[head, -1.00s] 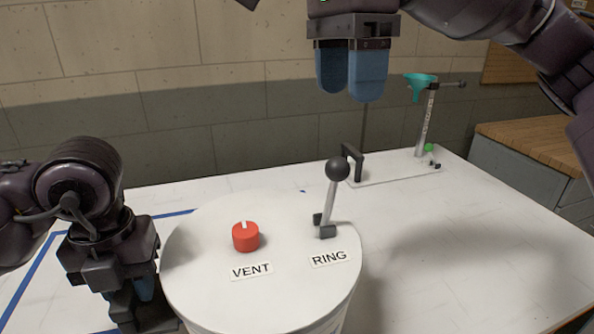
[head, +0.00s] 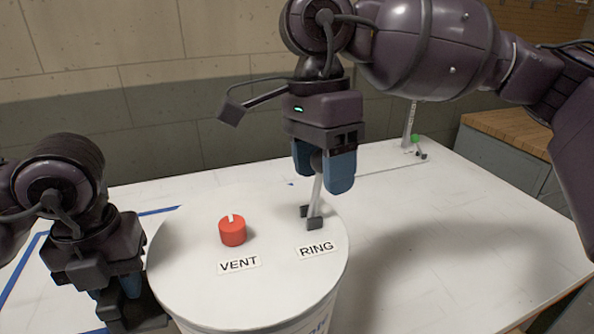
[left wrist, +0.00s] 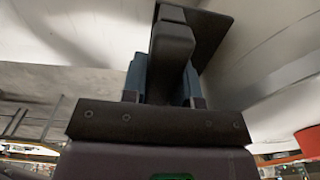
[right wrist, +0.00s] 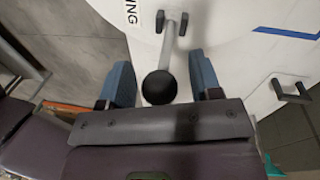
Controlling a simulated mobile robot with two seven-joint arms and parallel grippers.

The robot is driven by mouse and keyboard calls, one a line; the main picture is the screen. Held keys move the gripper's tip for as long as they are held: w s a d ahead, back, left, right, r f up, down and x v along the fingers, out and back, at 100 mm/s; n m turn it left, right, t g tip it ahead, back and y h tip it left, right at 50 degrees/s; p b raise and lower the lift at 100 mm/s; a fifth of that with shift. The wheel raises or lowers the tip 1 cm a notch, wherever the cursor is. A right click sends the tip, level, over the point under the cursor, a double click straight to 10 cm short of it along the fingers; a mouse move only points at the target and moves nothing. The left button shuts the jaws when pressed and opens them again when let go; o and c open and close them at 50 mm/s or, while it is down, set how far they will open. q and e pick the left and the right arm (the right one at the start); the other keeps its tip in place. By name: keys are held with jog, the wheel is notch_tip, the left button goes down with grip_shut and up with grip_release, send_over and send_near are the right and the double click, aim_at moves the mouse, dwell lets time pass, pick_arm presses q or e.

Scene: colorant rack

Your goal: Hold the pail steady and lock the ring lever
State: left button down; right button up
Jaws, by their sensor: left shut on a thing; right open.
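The white pail (head: 250,290) stands on the table, its lid bearing a red VENT knob (head: 232,231) and the RING lever (head: 316,196). The lever is a grey rod on a dark pivot, standing up with a slight tilt. My right gripper (head: 325,182) points down over the lever, its blue fingers apart. In the right wrist view the lever's black ball (right wrist: 160,87) lies between the open fingers, with a gap on each side. My left gripper (head: 118,292), at the pail's left side, is shut on a black handle (left wrist: 172,45), seen between its fingers in the left wrist view.
Behind the lever, a stand with a green knob (head: 414,138) is partly hidden by my right arm. A wood-topped grey cabinet (head: 505,130) stands at the right. The white table (head: 420,230) is clear right of the pail. Blue tape lines mark its left side.

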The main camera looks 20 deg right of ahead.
jog(key=shift+s+f, duration=0.1)
jog(key=shift+f, duration=0.35)
grip_shut()
jog(key=shift+d, duration=0.15)
jog(key=shift+d+f+y, duration=0.3)
jog(key=shift+d+y, duration=0.3)
jog(key=shift+y, duration=0.65)
jog(key=shift+d+f+y, duration=0.3)
jog(key=shift+d+y, duration=0.3)
jog(key=shift+y, duration=0.65)
